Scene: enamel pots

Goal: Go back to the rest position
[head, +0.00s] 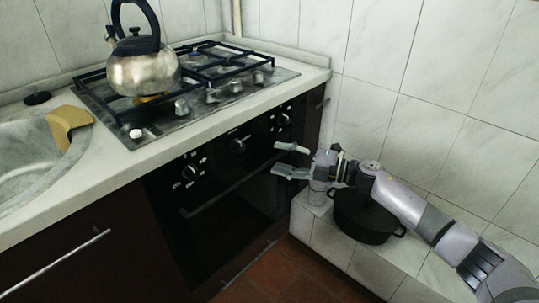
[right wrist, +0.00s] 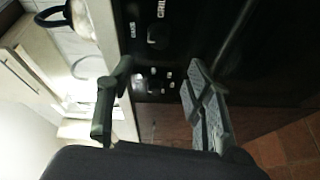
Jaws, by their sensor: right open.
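My right gripper (head: 290,161) is open and empty in front of the black oven (head: 235,170). Its arm comes in from the right. In the right wrist view my right gripper (right wrist: 160,105) shows its two fingers spread apart, with the oven's knob panel (right wrist: 155,35) beyond them. My left gripper is not in view.
A black pot (head: 365,217) stands on the tiled ledge (head: 335,245), below my right arm. A metal kettle (head: 143,72) stands on the gas hob (head: 215,90). A sink (head: 30,165) is at the left. The reddish floor (head: 285,275) is clear.

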